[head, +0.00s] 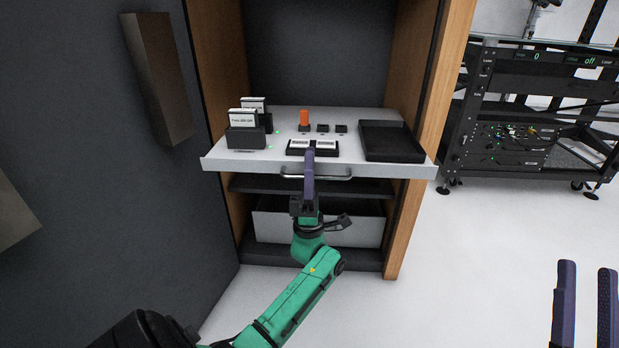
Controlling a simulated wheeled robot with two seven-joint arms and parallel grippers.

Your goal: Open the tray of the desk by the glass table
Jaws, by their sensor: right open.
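The desk is a wood-sided cabinet (415,215) with a white tray (225,163) at mid height. The tray's front edge lies in front of the side panels; how far it is pulled out is hard to tell. A curved metal handle (340,177) runs along its front. My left gripper (309,162) is upright at the middle of the handle, its purple fingers overlapping it in the picture. The fingers are seen edge-on, so their gap and any grip are hidden. My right gripper (586,285) is open and empty at the lower right, away from the desk.
The tray carries a black bin (392,142), black card holders (245,138), an orange piece (304,118) and small black blocks. A white drawer (270,225) is below. The glass table (560,55) with black equipment stands at right. Dark wall at left; white floor is clear at right.

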